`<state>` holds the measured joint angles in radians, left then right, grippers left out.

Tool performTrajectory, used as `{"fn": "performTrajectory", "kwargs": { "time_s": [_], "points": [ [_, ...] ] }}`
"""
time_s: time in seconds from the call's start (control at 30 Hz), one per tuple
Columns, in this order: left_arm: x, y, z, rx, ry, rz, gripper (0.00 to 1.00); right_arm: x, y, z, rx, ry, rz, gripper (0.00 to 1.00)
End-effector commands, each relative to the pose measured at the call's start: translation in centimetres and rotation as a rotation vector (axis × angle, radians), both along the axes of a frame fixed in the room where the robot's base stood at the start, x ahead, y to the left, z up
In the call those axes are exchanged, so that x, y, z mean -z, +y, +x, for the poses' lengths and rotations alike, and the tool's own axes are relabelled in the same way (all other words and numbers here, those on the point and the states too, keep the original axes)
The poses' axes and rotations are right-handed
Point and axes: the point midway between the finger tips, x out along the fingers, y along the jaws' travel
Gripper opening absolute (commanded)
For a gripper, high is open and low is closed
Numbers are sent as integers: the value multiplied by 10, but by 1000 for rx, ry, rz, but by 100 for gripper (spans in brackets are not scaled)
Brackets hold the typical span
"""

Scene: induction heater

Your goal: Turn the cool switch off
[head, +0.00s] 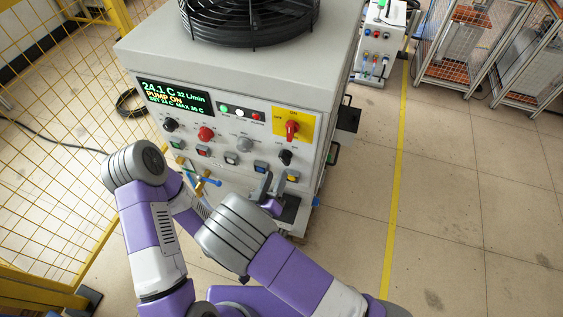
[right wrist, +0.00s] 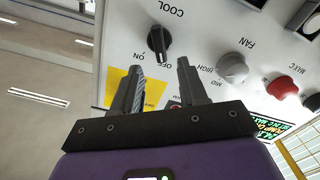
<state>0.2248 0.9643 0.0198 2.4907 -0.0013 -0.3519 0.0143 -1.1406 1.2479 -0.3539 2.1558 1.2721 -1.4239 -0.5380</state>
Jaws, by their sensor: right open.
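The cool switch is a black rotary knob (head: 285,157) at the lower right of the panel in the head view. In the right wrist view the same knob (right wrist: 158,41) sits beside the label COOL, with OFF and ON marked near it. My right gripper (head: 270,186) is open and empty, just below and left of the knob in the head view. In the right wrist view the open fingers (right wrist: 158,70) point toward the panel, with the knob beyond the gap and apart from them. Its exact pointer setting is hard to tell.
A red rotary switch (head: 292,128) on a yellow plate is above the cool knob. A grey fan knob (head: 245,144), a red knob (head: 206,133) and several push buttons are close by. A lit display (head: 175,97) reads PUMP ON. Open floor (head: 350,220) lies to the right.

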Motion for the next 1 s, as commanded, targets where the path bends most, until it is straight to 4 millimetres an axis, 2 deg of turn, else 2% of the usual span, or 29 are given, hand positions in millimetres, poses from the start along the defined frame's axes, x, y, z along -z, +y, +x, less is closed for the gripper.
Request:
{"fn": "performTrajectory", "kwargs": {
  "time_s": [0.2, 0.33, 0.5, 0.73, 0.77, 1.0],
  "points": [
    [5, 0, 0, 0, 0, 0, 43, 1, -12, 35, 3, 0, 4, 43],
    [6, 0, 0, 0, 0, 0, 43, 1, -17, 51, 2, 1, 4, 43],
    [7, 0, 0, 0, 0, 0, 43, 1, -20, 60, 0, 3, 3, 43],
    [7, 0, 0, 0, 0, 0, 43, 0, -20, 61, 0, 3, 3, 43],
    [7, 0, 0, 0, 0, 0, 43, 0, -20, 61, 0, 3, 3, 41],
    [7, 0, 0, 0, 0, 0, 43, 0, -20, 61, 0, 3, 3, 4]
  ]
}}
